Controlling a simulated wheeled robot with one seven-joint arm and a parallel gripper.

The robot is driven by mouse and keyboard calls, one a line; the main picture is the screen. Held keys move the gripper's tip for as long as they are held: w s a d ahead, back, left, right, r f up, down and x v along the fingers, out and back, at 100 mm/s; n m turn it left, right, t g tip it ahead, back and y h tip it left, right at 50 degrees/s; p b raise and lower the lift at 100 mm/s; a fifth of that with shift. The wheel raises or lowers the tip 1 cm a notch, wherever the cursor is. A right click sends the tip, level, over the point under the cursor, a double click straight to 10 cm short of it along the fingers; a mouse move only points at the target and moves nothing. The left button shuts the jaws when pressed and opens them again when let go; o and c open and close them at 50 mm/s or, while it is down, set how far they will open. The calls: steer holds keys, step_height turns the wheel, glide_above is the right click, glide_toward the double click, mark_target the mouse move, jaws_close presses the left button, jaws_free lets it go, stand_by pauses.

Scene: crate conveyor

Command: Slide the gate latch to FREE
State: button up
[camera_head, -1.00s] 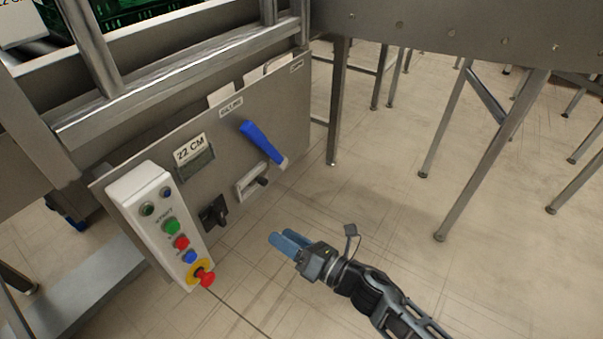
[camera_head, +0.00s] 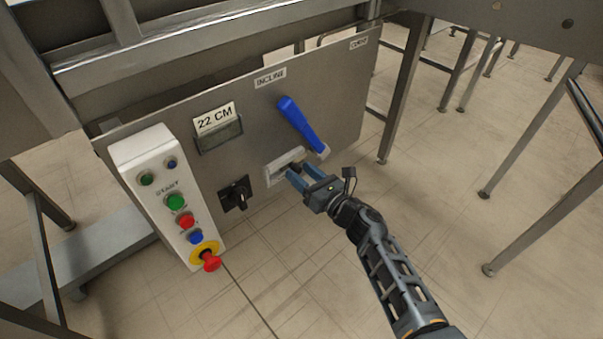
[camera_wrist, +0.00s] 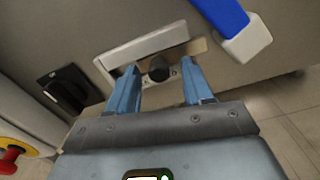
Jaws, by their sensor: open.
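The gate latch (camera_head: 286,163) is a pale slotted plate low on the grey panel, below the blue lever. In the wrist view the latch plate (camera_wrist: 140,50) runs slantwise, with a dark round knob (camera_wrist: 159,68) near its right part. My gripper (camera_head: 303,174) is at the latch. In the wrist view its two blue fingers (camera_wrist: 158,88) are open, one on each side of the knob, with gaps between. I cannot tell whether the fingertips touch the panel. No FREE marking is readable in these views.
The blue lever (camera_head: 302,124) is just above the latch, close to my gripper. A black rotary switch (camera_head: 236,194) is at its left. A white button box (camera_head: 166,195) with a red emergency stop (camera_head: 209,261) stands further left.

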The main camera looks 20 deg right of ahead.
steer(key=shift+w+a, duration=0.2)
steer(key=shift+w, duration=0.3)
jaws_close()
stand_by(0.3)
